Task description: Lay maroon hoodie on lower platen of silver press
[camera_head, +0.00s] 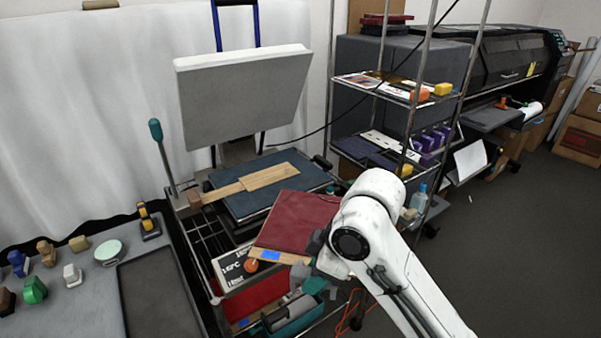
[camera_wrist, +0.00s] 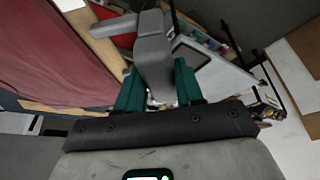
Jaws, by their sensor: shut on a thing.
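The maroon hoodie (camera_head: 297,221) lies flat and folded on a light wooden board (camera_head: 283,257), in front and right of the press's lower platen. It also shows at the left in the wrist view (camera_wrist: 58,55). The lower platen (camera_head: 243,208) is dark blue-grey, with a wooden paddle (camera_head: 268,176) lying across it. The silver press's upper platen (camera_head: 245,97) is raised and tilted back. My gripper (camera_wrist: 157,85) is shut on a grey handle-like block (camera_wrist: 155,58) beside the board's edge. I cannot tell whether block and board are joined.
A teal caddy (camera_head: 298,318) with grey items stands low in front of the hoodie. A wire shelf rack (camera_head: 397,95) stands close to the right. At the left, a grey table (camera_head: 97,275) holds several small blocks. A teal-knobbed lever (camera_head: 156,130) rises beside the press.

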